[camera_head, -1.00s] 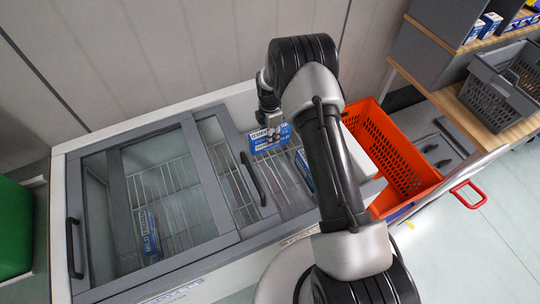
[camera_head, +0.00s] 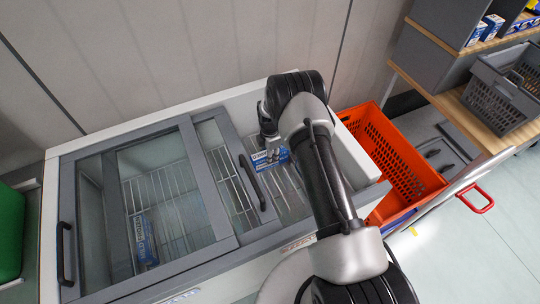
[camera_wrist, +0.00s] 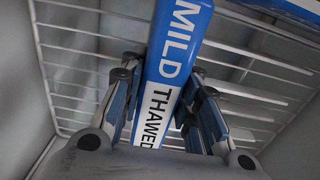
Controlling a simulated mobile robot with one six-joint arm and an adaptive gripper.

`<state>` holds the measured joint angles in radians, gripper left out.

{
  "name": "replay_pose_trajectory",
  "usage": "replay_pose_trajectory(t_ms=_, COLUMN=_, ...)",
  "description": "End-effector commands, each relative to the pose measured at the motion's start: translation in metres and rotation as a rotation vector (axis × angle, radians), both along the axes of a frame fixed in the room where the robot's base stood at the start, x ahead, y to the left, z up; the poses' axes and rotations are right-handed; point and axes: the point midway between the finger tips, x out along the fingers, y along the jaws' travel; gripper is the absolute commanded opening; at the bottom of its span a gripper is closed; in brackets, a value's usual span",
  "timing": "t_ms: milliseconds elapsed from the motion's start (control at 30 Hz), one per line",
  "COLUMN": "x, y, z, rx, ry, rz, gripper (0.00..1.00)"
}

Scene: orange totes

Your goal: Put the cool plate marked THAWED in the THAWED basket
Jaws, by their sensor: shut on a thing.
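A blue and white plate (camera_wrist: 165,80) reading MILD and THAWED stands between my gripper's fingers in the wrist view. My gripper (camera_wrist: 160,112) is shut on it, one finger pad on each side. In the head view my gripper (camera_head: 268,150) points down into the open right part of the chest freezer, with the held plate (camera_head: 270,159) beneath it. Whether the plate touches the wire rack (camera_wrist: 70,60) I cannot tell. Another blue item (camera_wrist: 292,9) shows at the wrist view's top right. No basket label reading THAWED is legible.
Sliding glass lids with dark handles (camera_head: 252,177) cover the freezer's left part, where another blue plate (camera_head: 146,240) lies. An orange tote (camera_head: 437,180) stands right of the freezer. A grey basket (camera_head: 500,98) sits on a wooden shelf. My arm hides part of the freezer.

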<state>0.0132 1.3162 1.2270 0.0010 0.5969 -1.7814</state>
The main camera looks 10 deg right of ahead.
Motion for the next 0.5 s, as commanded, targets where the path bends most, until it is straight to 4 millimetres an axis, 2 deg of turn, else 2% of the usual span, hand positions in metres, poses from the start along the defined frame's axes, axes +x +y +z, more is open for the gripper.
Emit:
replay_pose_trajectory(t_ms=133, x=0.0004, y=0.0, z=-0.0027, rx=0.0, ry=-0.001, rz=0.0, gripper=0.0)
replay_pose_trajectory(t_ms=167, x=-0.0005, y=0.0, z=-0.0036, rx=0.0, ry=0.001, rz=0.0, gripper=0.3)
replay_pose_trajectory(t_ms=433, x=-0.0005, y=0.0, z=-0.0024, rx=0.0, ry=0.001, rz=0.0, gripper=0.48)
replay_pose_trajectory(t_ms=500, x=-0.0005, y=0.0, z=-0.0024, rx=0.0, ry=0.001, rz=0.0, gripper=0.5)
